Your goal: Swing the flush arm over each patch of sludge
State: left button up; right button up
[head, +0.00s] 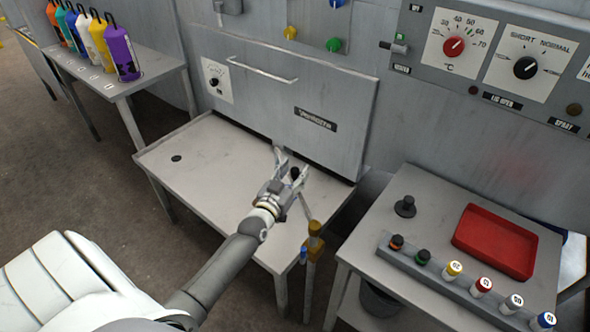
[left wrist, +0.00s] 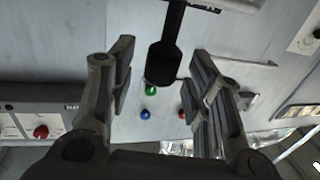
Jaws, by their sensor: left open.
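My left gripper (head: 291,163) is open, over the right part of the grey table in front of the closed machine door. The likely flush arm (head: 306,208) is a thin rod rising from a brass-coloured joint to a dark knob by the fingers. In the left wrist view, a black handle (left wrist: 166,62) lies between the open fingers of my left gripper (left wrist: 164,75); I cannot tell whether they touch it. No patch of sludge is clearly visible. My right gripper is not in view.
The grey table (head: 205,185) is mostly bare, with a small dark disc (head: 176,158). The machine door (head: 285,100) stands behind it. At right, another table holds a red tray (head: 495,241) and a rack of small vials (head: 440,279). Coloured bottles (head: 122,55) stand at upper left.

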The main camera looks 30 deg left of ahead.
pick_arm(q)
jog(key=shift+w+a, duration=0.1)
jog(key=shift+w, duration=0.4)
grip_shut()
